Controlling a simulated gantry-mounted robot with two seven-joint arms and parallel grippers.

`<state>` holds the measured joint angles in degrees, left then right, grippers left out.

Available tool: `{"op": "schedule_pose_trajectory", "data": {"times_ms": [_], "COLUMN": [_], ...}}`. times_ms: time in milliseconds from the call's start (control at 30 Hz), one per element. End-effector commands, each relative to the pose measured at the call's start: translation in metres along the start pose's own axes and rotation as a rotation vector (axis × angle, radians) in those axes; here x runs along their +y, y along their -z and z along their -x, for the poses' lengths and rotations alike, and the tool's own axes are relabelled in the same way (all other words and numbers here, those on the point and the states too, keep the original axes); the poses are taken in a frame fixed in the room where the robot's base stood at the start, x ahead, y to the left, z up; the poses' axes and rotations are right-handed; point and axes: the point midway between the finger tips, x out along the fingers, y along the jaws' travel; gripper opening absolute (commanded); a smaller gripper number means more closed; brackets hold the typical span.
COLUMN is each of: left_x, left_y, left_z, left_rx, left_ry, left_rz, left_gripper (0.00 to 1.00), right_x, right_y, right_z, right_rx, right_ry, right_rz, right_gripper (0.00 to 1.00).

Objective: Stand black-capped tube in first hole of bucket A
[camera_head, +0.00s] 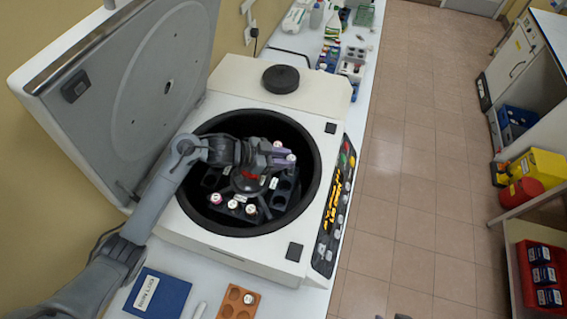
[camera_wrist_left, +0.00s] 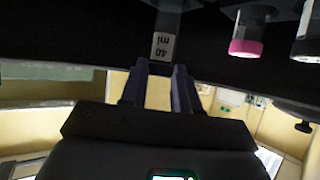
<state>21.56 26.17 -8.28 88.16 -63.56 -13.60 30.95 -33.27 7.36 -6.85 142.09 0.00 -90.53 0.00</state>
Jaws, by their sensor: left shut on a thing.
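My left gripper (camera_head: 284,155) reaches down into the open centrifuge bowl, at the right part of the rotor. In the left wrist view its two fingers (camera_wrist_left: 163,75) are closed in on a grey tube with a white "40 ml" label (camera_wrist_left: 163,46). Its cap is not clear between the dark fingers, so I cannot tell its colour or whether the tube sits in a hole. Dark buckets (camera_head: 282,196) with holes sit around the rotor; I cannot read which one is A. Other capped tubes show, one pink-capped (camera_head: 215,198). My right gripper is not clearly in view.
The centrifuge lid (camera_head: 160,85) stands open at the left, close to my left arm. The bowl wall (camera_head: 312,160) surrounds the rotor. An orange rack (camera_head: 238,302) and a blue box (camera_head: 158,294) lie on the bench in front. Racks and bottles stand behind.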

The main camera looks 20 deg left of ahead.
Motion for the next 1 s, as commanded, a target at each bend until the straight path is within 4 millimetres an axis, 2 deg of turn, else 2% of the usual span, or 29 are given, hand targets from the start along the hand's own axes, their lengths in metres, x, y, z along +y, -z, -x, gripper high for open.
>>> {"op": "schedule_pose_trajectory", "data": {"times_ms": [100, 300, 767, 800, 933, 1000], "left_x": [0.001, 0.001, 0.000, 0.000, 0.000, 0.000], "left_y": [-0.014, -0.028, -0.034, -0.033, -0.033, -0.033], "left_z": [-0.007, -0.015, -0.018, -0.017, -0.017, -0.017], "left_rx": [-0.003, -0.002, -0.001, -0.001, -0.002, -0.002], "left_ry": [-0.002, -0.001, 0.000, 0.000, 0.000, 0.000], "left_rz": [0.004, 0.001, 0.000, 0.000, 0.000, 0.000], "left_gripper": [0.00, 0.00, 0.00, 0.37, 0.56, 0.56], "right_x": [0.000, -0.001, -0.003, -0.003, -0.003, -0.002], "right_y": [0.002, 0.002, 0.002, 0.002, 0.002, 0.002], "right_z": [0.003, 0.005, 0.002, 0.003, 0.003, 0.003], "right_rx": [0.001, 0.002, 0.003, 0.003, 0.003, 0.003], "right_ry": [0.002, 0.005, 0.009, 0.009, 0.008, 0.007], "right_rz": [-0.002, -0.007, -0.011, -0.010, -0.010, -0.009], "right_gripper": [0.42, 0.42, 0.42, 0.42, 0.42, 0.42]}}
